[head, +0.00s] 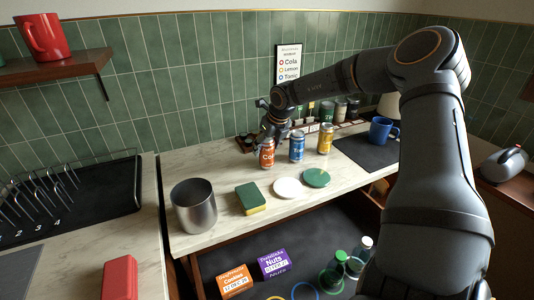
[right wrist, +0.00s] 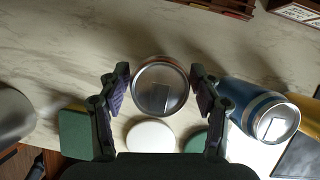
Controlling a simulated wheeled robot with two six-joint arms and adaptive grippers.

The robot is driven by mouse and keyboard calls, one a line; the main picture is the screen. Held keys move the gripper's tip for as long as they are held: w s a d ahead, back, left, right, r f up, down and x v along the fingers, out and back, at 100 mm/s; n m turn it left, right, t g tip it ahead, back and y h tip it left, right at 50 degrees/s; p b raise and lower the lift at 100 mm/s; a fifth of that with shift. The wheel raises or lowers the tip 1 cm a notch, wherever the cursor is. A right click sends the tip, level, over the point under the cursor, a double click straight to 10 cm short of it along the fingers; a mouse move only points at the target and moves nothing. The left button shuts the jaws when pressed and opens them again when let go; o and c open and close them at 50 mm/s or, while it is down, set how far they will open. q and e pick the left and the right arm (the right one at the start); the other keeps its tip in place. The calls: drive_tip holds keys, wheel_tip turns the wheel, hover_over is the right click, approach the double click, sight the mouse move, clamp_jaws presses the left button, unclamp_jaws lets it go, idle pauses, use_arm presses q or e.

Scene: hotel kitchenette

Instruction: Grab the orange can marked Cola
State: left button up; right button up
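The orange can marked Cola (head: 266,154) stands upright on the marble counter, at the left end of a row of three cans. My right gripper (head: 271,120) is just above and around its top, pointing down. In the right wrist view, the can's silver lid (right wrist: 161,90) lies between the two fingers of the right gripper (right wrist: 161,88), one on each side. My left gripper is not in view.
A blue can (head: 297,147) and a yellow can (head: 325,138) stand close to the right. In front are a sponge (head: 250,198), a white disc (head: 287,188) and a green disc (head: 316,178). A metal pot (head: 194,207) stands left; a blue mug (head: 381,130) right.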

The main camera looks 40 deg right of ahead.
drive_tip(key=c, duration=0.9)
drive_tip(key=shift+w, duration=0.1)
drive_tip(key=shift+c, duration=0.7)
drive_tip(key=shift+r, duration=0.1)
